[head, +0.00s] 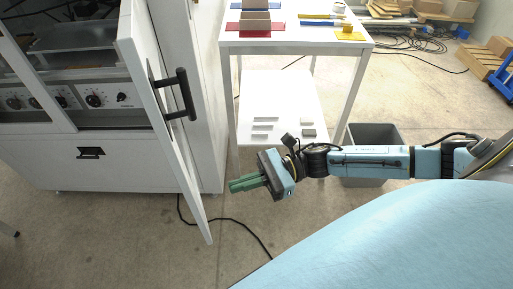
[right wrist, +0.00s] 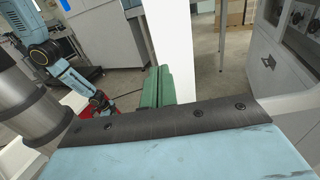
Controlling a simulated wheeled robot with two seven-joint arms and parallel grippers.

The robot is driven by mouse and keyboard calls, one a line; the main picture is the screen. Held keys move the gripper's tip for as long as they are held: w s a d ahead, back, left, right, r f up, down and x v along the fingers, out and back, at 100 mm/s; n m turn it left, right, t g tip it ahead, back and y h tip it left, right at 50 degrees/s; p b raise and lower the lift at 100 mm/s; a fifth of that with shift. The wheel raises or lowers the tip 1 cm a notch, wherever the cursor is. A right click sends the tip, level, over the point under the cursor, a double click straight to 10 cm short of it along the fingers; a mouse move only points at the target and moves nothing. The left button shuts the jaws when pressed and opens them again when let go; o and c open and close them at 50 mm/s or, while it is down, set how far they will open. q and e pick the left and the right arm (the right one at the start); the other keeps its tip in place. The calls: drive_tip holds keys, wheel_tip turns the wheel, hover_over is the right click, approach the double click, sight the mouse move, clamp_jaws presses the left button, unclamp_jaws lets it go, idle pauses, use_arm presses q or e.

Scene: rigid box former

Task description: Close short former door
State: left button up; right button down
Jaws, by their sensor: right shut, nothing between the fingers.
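The short former door (head: 150,100) is a narrow white panel with a black bar handle (head: 175,95). It stands ajar, swung out from the white box former (head: 105,165) at the left of the head view. My right gripper (head: 232,186) has green fingers, shut and empty. They point left toward the door, low and right of the handle, with a gap showing in the head view. In the right wrist view the green fingers (right wrist: 156,88) are beside a tall white panel (right wrist: 171,45), likely the door. My left gripper (right wrist: 98,104), with red parts, shows small there; its fingers are unclear.
A white table (head: 290,40) with coloured trays stands behind my right arm. A black cable (head: 235,222) lies on the floor below the door. The floor in front of the door is otherwise clear.

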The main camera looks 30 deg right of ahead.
drive_tip(key=x, duration=0.7)
drive_tip(key=shift+a, duration=0.2)
